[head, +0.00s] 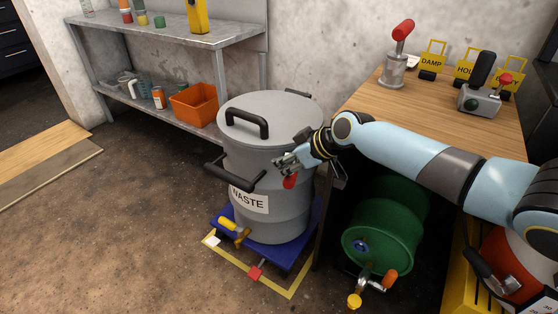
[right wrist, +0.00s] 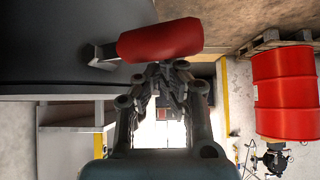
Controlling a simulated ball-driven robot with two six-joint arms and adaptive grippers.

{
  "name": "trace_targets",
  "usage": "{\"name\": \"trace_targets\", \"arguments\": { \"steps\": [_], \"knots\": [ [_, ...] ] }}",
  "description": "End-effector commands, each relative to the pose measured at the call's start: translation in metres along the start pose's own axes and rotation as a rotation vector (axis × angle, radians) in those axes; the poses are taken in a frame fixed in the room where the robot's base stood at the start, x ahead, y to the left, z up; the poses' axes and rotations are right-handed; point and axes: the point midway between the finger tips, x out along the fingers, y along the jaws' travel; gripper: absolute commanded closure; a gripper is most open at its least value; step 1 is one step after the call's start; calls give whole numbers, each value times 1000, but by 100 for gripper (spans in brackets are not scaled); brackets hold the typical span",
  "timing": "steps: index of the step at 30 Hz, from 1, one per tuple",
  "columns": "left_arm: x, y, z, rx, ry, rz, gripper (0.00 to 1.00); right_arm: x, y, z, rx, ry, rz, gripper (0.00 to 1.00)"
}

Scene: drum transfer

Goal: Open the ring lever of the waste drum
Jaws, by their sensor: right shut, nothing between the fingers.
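The grey waste drum (head: 262,217) stands upright with its lid (head: 275,100) on and a WASTE label (head: 249,199) on its side. A red lever grip (head: 290,181) shows at the drum's front right, partly hidden by my gripper. My right gripper (head: 283,163) is shut and empty right beside it. In the right wrist view the red lever grip (right wrist: 160,40) lies across the picture just above my closed fingertips (right wrist: 172,72). I cannot tell whether they touch. My left gripper is not in view.
The drum stands on a blue platform (head: 279,256) inside a yellow floor outline. A wooden workbench (head: 440,115) and a green drum (head: 378,235) are at its right. A metal shelf (head: 170,45) with an orange bin (head: 194,105) stands behind left. The floor at left is largely free.

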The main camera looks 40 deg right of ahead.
Motion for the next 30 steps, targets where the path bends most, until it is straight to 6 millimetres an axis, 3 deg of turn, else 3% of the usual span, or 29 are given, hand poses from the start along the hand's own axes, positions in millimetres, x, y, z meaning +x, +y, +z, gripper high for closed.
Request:
{"name": "trace_targets", "arguments": {
  "steps": [16, 25, 30],
  "knots": [
    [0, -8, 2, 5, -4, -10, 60, -4, 3, 11, 2, -11, -2, 100],
    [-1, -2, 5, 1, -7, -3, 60, -5, 3, 11, 2, -11, -2, 100],
    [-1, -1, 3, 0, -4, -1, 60, -18, 5, 11, -2, -12, 1, 100]
  ]
}}
